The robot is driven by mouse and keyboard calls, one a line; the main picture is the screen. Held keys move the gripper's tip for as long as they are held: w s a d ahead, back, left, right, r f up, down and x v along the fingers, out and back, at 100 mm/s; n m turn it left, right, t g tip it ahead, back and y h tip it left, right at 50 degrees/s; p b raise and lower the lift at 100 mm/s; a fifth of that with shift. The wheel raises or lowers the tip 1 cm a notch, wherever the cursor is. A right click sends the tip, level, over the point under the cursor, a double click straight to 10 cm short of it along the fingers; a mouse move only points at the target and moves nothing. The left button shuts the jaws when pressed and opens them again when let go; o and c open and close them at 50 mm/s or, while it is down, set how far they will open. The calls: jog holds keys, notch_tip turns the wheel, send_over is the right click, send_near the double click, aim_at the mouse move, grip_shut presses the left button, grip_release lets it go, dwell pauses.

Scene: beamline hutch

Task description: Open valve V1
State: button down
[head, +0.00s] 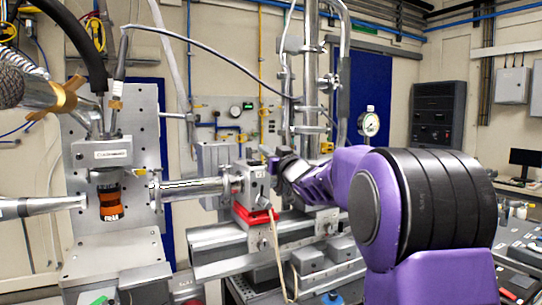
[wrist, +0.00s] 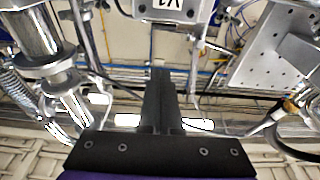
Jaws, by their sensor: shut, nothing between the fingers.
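A grey metal box (wrist: 170,10) with an upside-down V1 label is cut off by the top edge of the wrist view. In the head view, a grey box on a red base (head: 250,185) stands on the beamline rail and is probably the same one. My gripper (wrist: 160,72) is shut and empty, its dark fingers together and pointing toward the labelled box. In the head view my gripper (head: 271,160) is at the box's upper right, small and partly hidden by my wrist. I cannot tell whether it touches the box. The valve's handle cannot be made out clearly.
A steel pipe (head: 190,188) runs left from the box to a vertical plate (head: 140,140). A pressure gauge (head: 369,124) and steel pipework stand behind my arm. A loose cable (head: 275,250) hangs before the rail. A perforated plate (wrist: 275,45) shows in the wrist view.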

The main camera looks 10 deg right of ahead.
aim_at(260, 167)
jog(key=x, duration=0.4)
jog(key=shift+w+a, duration=0.15)
jog(key=shift+w, duration=0.15)
jog(key=f, duration=0.2)
jog(key=shift+s+f+b, duration=0.3)
jog(key=shift+f, duration=0.1)
jog(key=shift+s+f, duration=0.1)
jog(key=shift+f, duration=0.5)
jog(key=shift+f+b, duration=0.55)
jog(key=shift+f, duration=0.05)
jog(key=shift+r, duration=0.15)
